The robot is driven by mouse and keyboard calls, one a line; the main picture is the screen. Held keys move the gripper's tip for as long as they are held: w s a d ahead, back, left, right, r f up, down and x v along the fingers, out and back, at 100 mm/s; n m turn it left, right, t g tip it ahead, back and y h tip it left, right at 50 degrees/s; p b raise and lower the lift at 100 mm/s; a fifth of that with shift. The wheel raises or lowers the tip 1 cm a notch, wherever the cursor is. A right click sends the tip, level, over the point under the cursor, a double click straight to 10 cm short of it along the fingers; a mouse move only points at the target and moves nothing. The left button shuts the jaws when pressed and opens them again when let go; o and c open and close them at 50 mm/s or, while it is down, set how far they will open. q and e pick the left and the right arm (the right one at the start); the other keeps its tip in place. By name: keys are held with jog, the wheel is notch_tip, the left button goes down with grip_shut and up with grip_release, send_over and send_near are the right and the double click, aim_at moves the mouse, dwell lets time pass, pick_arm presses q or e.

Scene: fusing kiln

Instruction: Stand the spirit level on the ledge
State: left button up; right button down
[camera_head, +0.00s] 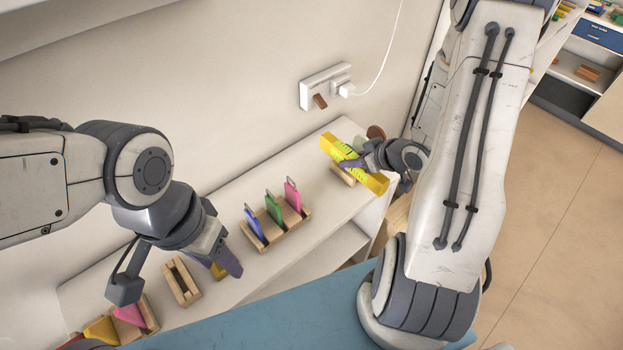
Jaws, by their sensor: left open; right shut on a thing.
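The spirit level (371,180) is a long yellow bar at the right end of the white ledge (325,205). My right gripper (358,162) is shut on it around its middle, and the level lies slanted across the ledge's end. A small wooden block (343,175) shows just under the level; I cannot tell whether they touch. My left gripper (178,277) is open and empty over the left part of the ledge, its fingers on either side of an empty wooden holder (188,288) in the picture.
A wooden rack (292,228) with blue, green and pink pieces stands mid-ledge. Another rack with pink and yellow pieces (101,329) is at lower left. A wall socket (325,85) with a white cable is behind. A blue surface (270,325) lies in front.

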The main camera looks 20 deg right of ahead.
jog(key=w+a+f, duration=0.2)
jog(key=a, duration=0.1)
jog(key=w+a+f+p, duration=0.1)
jog(key=w+a+f, duration=0.1)
jog(key=w+a+f+p, duration=0.1)
jog(key=w+a+f, duration=0.1)
jog(key=a, duration=0.1)
jog(key=shift+w+a+f, duration=0.2)
jog(key=shift+w+a, duration=0.05)
jog(key=shift+a, duration=0.05)
jog(key=shift+f+p, duration=0.85)
jog(key=shift+f, duration=1.05)
jog(key=shift+f+b, duration=0.2)
jog(key=shift+b, duration=0.1)
jog(key=c, duration=0.5)
grip_release()
